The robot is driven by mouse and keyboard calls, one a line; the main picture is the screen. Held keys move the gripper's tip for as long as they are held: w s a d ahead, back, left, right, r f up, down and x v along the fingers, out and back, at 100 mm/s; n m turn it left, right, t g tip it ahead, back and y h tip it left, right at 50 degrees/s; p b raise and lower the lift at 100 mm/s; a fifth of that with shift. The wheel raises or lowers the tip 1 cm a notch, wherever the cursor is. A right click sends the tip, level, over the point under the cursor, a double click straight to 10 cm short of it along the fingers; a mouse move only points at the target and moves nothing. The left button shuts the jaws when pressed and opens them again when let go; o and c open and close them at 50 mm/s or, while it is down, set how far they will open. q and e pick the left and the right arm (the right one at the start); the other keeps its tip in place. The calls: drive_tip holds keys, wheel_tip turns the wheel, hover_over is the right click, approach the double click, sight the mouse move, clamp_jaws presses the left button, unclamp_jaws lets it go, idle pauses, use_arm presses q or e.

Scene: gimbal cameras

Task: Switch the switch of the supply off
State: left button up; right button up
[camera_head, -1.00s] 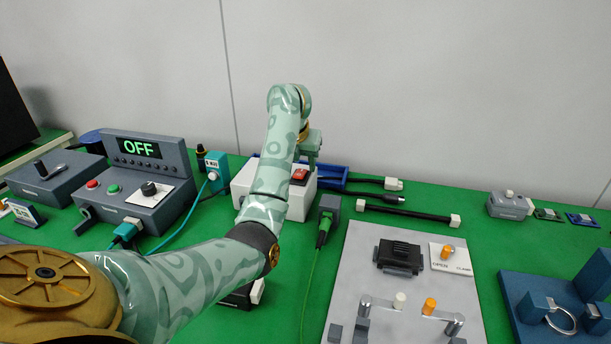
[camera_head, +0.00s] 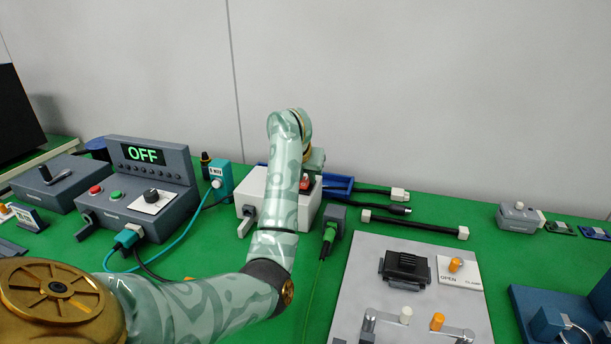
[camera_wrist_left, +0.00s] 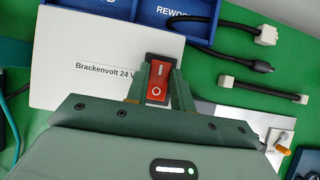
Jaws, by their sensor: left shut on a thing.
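The supply is a white box (camera_head: 251,184) at the middle back of the bench, marked "Brackenvolt 24 V" in the left wrist view (camera_wrist_left: 85,55). A red rocker switch (camera_head: 305,184) sits on its top. In the left wrist view the switch (camera_wrist_left: 157,82) shows "I" at its far end and "O" at its near end. My left gripper (camera_head: 312,172) is down at the switch, its fingers on either side, shut on it. My left forearm hides part of the supply in the head view. My right gripper is not in view.
A grey control box (camera_head: 150,175) with a green "OFF" display stands left of the supply. A blue tray (camera_head: 338,185) lies behind it, with cables (camera_head: 415,222) to the right. A grey plate with a clamp (camera_head: 406,266) is at front right.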

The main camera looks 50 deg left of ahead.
use_arm(q)
drive_tip(key=shift+s+d+f+t+y+b, duration=0.1)
drive_tip(key=shift+d+f+t+y+b, duration=0.15)
drive_tip(key=shift+t+b, duration=0.35)
drive_tip(key=shift+a+r, duration=0.1)
drive_tip(key=shift+r, duration=0.05)
drive_tip(key=o, duration=1)
drive_tip(key=shift+s+r, duration=0.1)
